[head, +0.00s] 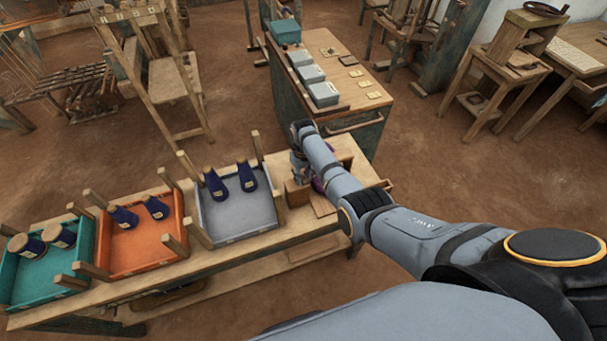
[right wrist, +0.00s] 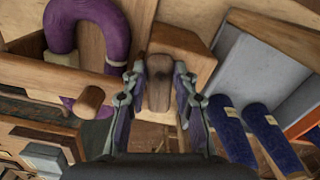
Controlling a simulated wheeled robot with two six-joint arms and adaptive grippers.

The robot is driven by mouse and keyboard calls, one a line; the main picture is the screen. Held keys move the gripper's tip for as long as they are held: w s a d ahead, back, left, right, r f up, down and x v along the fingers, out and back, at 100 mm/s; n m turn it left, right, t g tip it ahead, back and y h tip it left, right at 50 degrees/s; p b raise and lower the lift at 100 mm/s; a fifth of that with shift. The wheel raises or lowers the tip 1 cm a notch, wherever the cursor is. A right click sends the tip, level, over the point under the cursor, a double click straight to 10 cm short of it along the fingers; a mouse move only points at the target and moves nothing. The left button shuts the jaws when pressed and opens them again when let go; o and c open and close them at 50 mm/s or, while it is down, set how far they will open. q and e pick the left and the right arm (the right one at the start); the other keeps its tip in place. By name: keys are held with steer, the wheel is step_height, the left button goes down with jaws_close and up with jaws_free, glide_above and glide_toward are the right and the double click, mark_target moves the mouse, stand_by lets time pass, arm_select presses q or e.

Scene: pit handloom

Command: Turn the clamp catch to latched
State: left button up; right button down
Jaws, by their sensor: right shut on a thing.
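The clamp catch (right wrist: 159,82) is a dark wooden piece with a rounded end on a lighter wooden block (right wrist: 184,42). In the right wrist view it sits between my right gripper's fingers (right wrist: 158,100), which are shut on it from both sides. In the head view my right gripper (head: 299,166) is down at the right part of the wooden bench, and the catch is hidden behind it and the arm. A purple hank (right wrist: 88,22) curves beside the block, and a bit of it shows in the head view (head: 318,183). My left gripper is not in view.
A wooden peg (right wrist: 89,101) is left of my fingers. A table with grey boxes (head: 322,94) stands behind.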

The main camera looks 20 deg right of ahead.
mark_target(304, 178)
steer(key=shift+m, duration=1.3)
steer(key=c, duration=1)
jaws_free()
steer(key=shift+c, duration=0.2)
steer(key=shift+r, duration=0.25)
step_height(304, 178, up, 12)
steer(key=shift+f, duration=0.2)
